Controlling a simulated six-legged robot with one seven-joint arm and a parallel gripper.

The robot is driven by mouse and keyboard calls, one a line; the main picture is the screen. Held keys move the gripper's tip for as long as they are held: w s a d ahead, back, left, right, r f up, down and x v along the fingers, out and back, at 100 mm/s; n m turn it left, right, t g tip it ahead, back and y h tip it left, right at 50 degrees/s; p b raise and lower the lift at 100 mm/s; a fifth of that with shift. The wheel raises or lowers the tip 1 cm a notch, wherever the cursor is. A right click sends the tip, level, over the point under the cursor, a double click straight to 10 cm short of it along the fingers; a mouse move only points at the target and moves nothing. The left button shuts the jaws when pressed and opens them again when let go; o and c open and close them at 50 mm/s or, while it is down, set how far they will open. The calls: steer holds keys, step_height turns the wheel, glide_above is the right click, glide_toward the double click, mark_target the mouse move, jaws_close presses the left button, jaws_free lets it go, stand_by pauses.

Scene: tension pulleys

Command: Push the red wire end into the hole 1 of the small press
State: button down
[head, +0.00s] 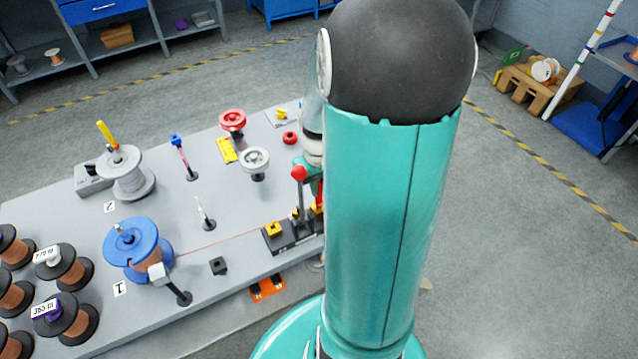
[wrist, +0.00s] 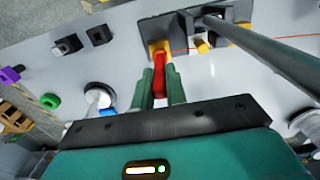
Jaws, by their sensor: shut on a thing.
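In the wrist view my gripper (wrist: 161,78) is shut on a red piece, the red wire end (wrist: 160,72), held between its two green fingers. The far tip of the red piece lies at a yellow block (wrist: 154,46) on the dark small press (wrist: 180,28). I cannot tell whether it is inside a hole or only against the block. The press (head: 290,240) also shows in the head view, with a red-knobbed lever (head: 299,174) and yellow blocks. My arm hides its right end and most of my gripper there.
A grey lever bar (wrist: 265,52) slants close to the right of my gripper. A thin wire (head: 225,242) runs from the blue spool (head: 131,247) to the press. Pulleys (head: 254,160), a grey spool (head: 125,178) and several copper spools (head: 62,268) stand on the grey table (head: 80,225).

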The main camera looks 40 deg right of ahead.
steer(key=shift+f, duration=0.55)
stand_by(1.0)
steer(key=c, duration=1.3)
jaws_free()
steer(key=shift+c, duration=0.2)
steer(key=o, duration=0.3)
steer(key=shift+o, duration=0.2)
steer(key=shift+r, duration=3.55)
